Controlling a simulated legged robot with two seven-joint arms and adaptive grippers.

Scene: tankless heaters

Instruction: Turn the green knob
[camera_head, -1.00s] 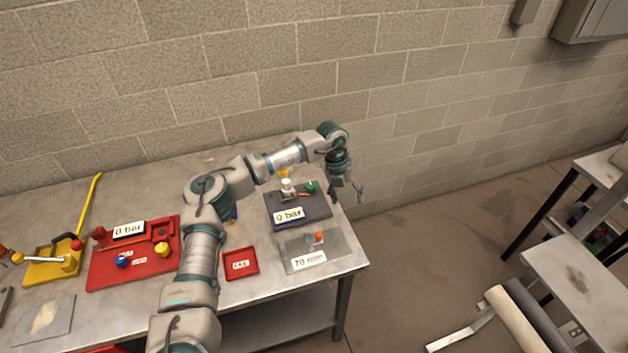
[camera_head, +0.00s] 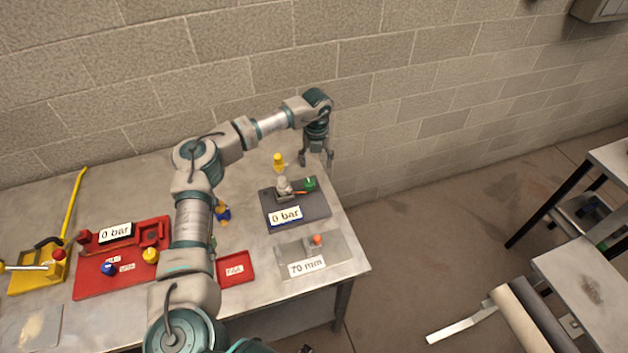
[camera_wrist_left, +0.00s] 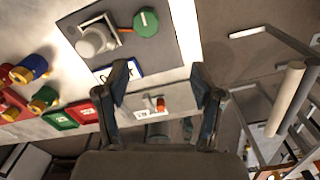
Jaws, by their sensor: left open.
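The green knob (camera_head: 309,184) sits at the right of a dark grey plate (camera_head: 318,209) labelled "0 bar", beside a pale fitting (camera_head: 283,186) with an orange part. My left gripper (camera_head: 316,163) is open and empty, pointing down behind the knob near the table's back right edge. In the left wrist view the green knob (camera_wrist_left: 146,22) has a white mark and lies beyond the open fingers (camera_wrist_left: 163,92), above and left of the gap between them. The fingers do not touch it. My right gripper does not show.
A yellow fitting (camera_head: 279,161) stands behind the dark plate. A light plate (camera_head: 336,250) labelled "70 mm" with an orange knob (camera_head: 317,240) lies in front. Left are a small red tray (camera_head: 249,279) and a red board (camera_head: 85,290). The block wall is close behind.

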